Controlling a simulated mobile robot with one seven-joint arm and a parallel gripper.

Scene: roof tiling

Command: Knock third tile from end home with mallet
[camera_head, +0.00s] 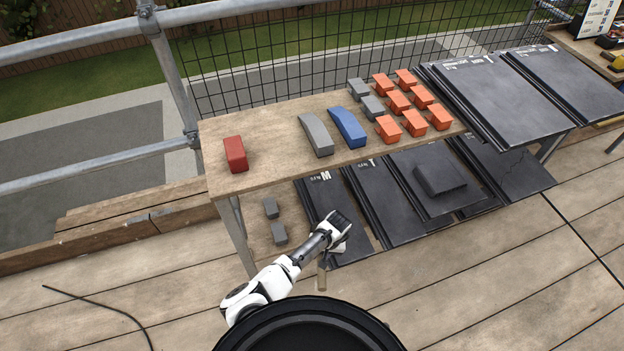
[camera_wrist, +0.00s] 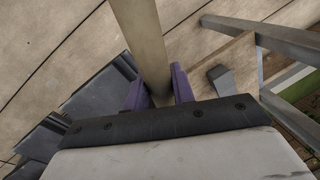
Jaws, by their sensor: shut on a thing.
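My gripper (camera_head: 328,254) is low in front of the bench, beside the lower dark tiles. In the wrist view its purple fingers (camera_wrist: 160,88) are shut on a wooden handle, the mallet's (camera_wrist: 138,35). The handle's end also shows in the head view (camera_head: 321,281). I cannot make out the mallet's head clearly. Dark tiles lie on the lower level: one marked M (camera_head: 318,196), one marked T (camera_head: 378,200), one with a dark block (camera_head: 438,176) on it, and a cracked one (camera_head: 512,168). I cannot tell which is third from the end.
The wooden bench (camera_head: 270,125) holds a red piece (camera_head: 235,154), a grey ridge piece (camera_head: 316,135), a blue one (camera_head: 347,127) and several orange pieces (camera_head: 413,122). More dark tiles (camera_head: 500,95) lie at right. Front decking (camera_head: 500,270) is largely clear; a cable (camera_head: 100,308) lies left.

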